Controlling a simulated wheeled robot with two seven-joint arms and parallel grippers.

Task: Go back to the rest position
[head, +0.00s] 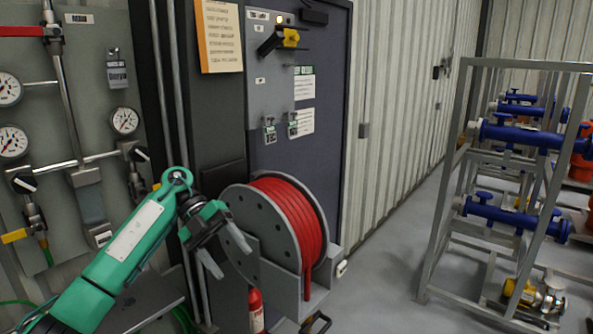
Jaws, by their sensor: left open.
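My left gripper (225,257) is at the end of a green arm that comes in from the lower left. Its two grey fingers are spread apart with nothing between them. In the picture it overlaps the left side of the hose reel (240,225); I cannot tell how far apart the two are. My right gripper is not in view.
A gauge panel (80,125) with valves and pipes stands at the left. A dark cabinet door (330,135) is behind the red hose (290,225). A metal rack (443,205) holds blue valves at the right. The floor (385,285) between is clear.

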